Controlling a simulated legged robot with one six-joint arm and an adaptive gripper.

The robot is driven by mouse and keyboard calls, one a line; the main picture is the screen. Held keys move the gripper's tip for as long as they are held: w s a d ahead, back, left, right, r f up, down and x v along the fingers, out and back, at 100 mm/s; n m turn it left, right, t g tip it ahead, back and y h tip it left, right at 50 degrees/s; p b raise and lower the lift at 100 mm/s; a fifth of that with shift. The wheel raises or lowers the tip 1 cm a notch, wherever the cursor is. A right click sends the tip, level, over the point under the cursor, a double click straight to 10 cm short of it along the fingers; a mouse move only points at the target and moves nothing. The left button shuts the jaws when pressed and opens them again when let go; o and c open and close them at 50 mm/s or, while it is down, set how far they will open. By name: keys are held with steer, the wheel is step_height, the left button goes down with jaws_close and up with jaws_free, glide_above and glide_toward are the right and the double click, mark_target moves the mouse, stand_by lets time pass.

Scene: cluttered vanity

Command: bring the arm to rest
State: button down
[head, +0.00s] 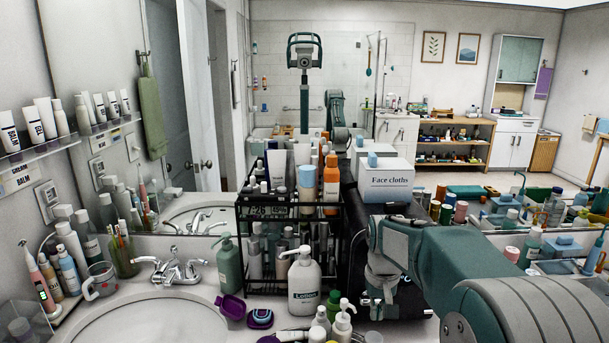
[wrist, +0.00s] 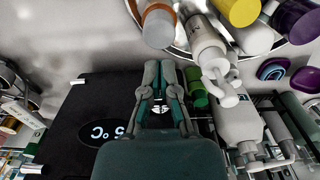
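My gripper (head: 382,305) hangs at the end of my arm over the counter, right of the white lotion pump bottle (head: 303,283). In the wrist view my gripper (wrist: 160,72) has its two fingers close together, with no object visible between them. The fingers look shut. I cannot tell whether the fingertips touch anything.
A black wire rack (head: 262,233) full of bottles stands left of my arm, with the face cloths box (head: 386,180) behind. The sink (head: 135,325) is front left. In the wrist view, several bottles stand on a round tray (wrist: 183,46). A mirror reflects the room.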

steer(key=shift+r, duration=0.5)
steer(key=shift+s+r, duration=0.25)
steer(key=shift+r, duration=0.05)
steer(key=s+r+t, duration=0.3)
steer(key=s+r, duration=0.4)
steer(key=s, duration=0.6)
steer(key=s+f+t, duration=0.1)
steer(key=s+t, duration=0.1)
steer(key=s, duration=1)
steer(key=shift+s+f+t, duration=0.3)
steer(key=shift+s, duration=0.05)
